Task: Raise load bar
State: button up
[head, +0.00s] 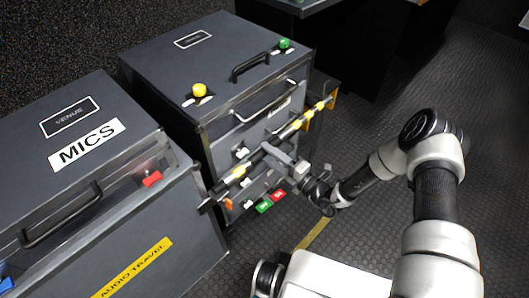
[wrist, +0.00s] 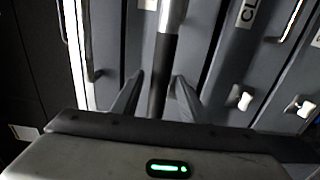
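The load bar (head: 289,129) is a long black bar with yellow bands. In the wrist view the bar (wrist: 160,85) passes between the two fingers of my gripper (wrist: 158,82), with what look like narrow gaps on both sides. The fingers look open around it. The fingertips are partly hidden in the head view.
The MICS case (head: 60,170) stands at the left, with a red latch (head: 152,179). The middle case (head: 215,60) has a yellow knob (head: 199,90) and a green knob (head: 284,44) on top. Red and green tags hang low by its front. Dark ribbed floor is clear at the right.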

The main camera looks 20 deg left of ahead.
jog(key=shift+x, duration=1.25)
grip_shut()
jog(key=r+m+p, duration=0.1)
jog(key=r, duration=0.2)
jog(key=r+m+p, duration=0.1)
jog(key=r+p, duration=0.1)
jog(key=r, duration=0.1)
jog(key=w+r+m+p, duration=0.1)
jog(key=r+p, duration=0.1)
jog(key=r, duration=0.1)
jog(key=shift+w+d+r, duration=0.15)
jog(key=shift+d+r, duration=0.1)
grip_release()
